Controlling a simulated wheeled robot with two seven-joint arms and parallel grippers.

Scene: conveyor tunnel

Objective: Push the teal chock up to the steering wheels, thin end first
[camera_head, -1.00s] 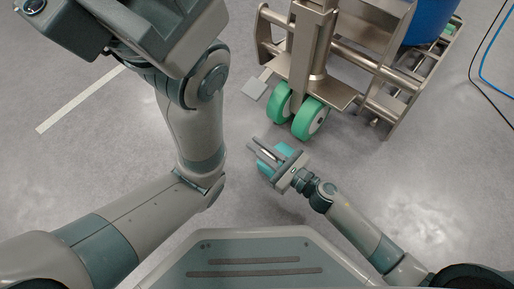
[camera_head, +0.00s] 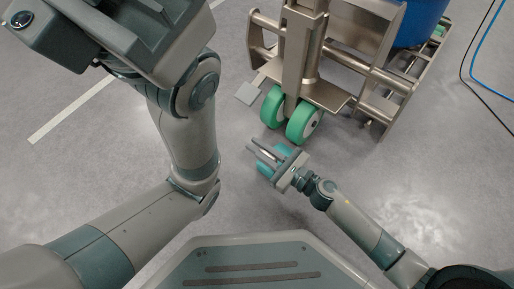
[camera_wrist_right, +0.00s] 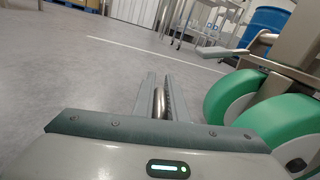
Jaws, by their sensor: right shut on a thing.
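The wheels carry a metal cart frame (camera_head: 375,66) with a blue drum (camera_head: 420,22). A grey plate (camera_head: 249,93) sticks out left of the wheels. Black and blue cables (camera_head: 470,55) lie at the right. The floor left of the wheels is clear.

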